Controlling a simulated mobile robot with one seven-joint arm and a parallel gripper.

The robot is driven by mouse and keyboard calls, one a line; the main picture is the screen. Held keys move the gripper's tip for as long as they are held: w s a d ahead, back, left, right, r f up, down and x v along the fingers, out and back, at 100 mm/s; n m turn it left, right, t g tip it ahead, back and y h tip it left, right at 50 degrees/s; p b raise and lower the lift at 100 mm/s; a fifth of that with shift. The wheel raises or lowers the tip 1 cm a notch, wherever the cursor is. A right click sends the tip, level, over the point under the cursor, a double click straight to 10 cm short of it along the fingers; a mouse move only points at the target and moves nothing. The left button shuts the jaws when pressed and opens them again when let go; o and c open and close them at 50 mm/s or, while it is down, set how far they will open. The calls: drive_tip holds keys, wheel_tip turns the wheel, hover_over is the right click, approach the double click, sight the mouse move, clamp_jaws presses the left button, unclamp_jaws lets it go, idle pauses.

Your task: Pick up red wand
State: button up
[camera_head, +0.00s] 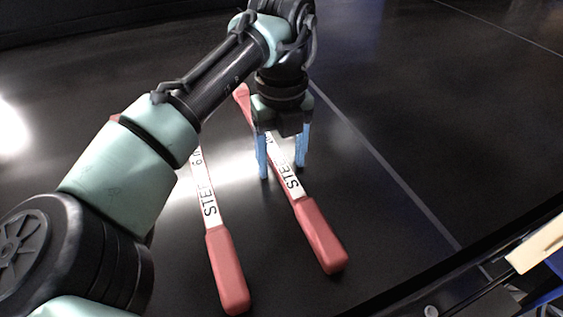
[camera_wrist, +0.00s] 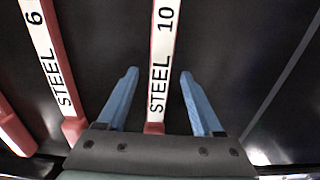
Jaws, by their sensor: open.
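A red wand (camera_head: 320,235) with a white label lies on the dark surface. In the wrist view, this wand (camera_wrist: 161,75) reads "STEEL 10". My gripper (camera_head: 282,170) is open, pointing down over its label part. In the wrist view, the blue fingers of my gripper (camera_wrist: 159,72) stand on either side of the wand, with a gap on both sides. A second red wand (camera_head: 227,270) lies to the left, its upper part partly hidden by my arm. In the wrist view, this second wand (camera_wrist: 50,60) reads "STEEL 6".
Another red handle (camera_wrist: 12,130) shows at the far left of the wrist view. The dark belt (camera_head: 450,120) is clear to the right of the wands, with a pale line running along it. A dark edge (camera_head: 450,265) borders the lower right, with a pale object beyond.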

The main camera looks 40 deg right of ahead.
clamp_jaws()
drive_tip(key=shift+r, duration=0.15)
idle(0.4)
